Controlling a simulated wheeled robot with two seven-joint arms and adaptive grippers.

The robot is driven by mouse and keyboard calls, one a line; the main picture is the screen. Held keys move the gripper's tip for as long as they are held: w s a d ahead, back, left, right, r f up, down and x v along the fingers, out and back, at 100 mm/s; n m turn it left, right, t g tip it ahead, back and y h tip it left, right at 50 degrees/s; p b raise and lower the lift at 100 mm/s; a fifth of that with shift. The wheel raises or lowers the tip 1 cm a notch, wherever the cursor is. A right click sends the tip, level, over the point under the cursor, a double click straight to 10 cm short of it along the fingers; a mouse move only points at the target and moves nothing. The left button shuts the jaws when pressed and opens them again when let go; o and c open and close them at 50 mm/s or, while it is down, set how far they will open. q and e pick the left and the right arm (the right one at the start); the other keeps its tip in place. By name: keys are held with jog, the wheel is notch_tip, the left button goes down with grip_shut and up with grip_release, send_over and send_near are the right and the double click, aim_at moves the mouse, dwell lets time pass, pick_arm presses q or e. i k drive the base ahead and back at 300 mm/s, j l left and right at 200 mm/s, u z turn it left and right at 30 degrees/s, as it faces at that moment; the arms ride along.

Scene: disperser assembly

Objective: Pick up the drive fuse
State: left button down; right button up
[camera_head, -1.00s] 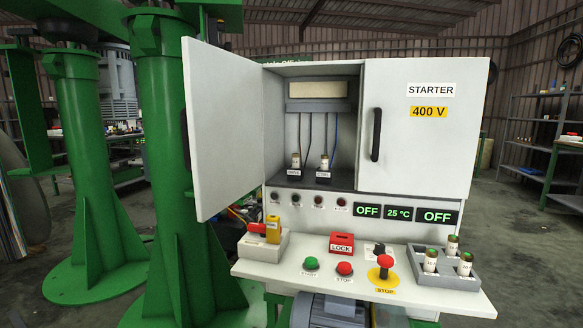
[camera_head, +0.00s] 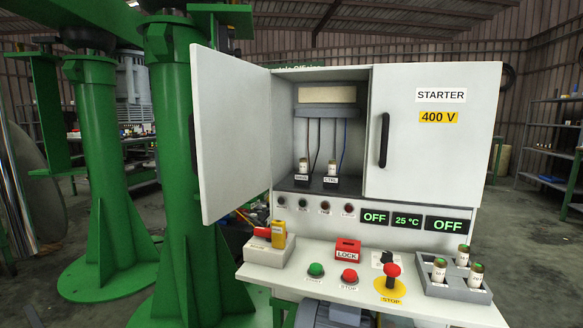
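Two small cylindrical fuses stand upright in dark holders inside the open left bay of the white starter cabinet (camera_head: 440,150). The left fuse (camera_head: 303,166) has a small label below it that is hard to read; it may be the drive fuse. The right fuse (camera_head: 330,168) has a label that looks like CTRL. A grey tray (camera_head: 455,292) on the right of the shelf holds three more fuses, pale with green tops, including a front left one (camera_head: 438,268). Their markings are too small to read. Neither of my grippers is in view.
The left cabinet door (camera_head: 232,130) stands open; the right door is closed. Green columns stand at left.

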aim_at(304, 162)
jog(key=l+z, duration=0.15)
jog(key=l, duration=0.25)
jog(key=i+l+z, duration=0.2)
jog(key=l, duration=0.2)
jog(key=i+l+z, duration=0.15)
jog(key=l, duration=0.3)
jog(key=k, duration=0.05)
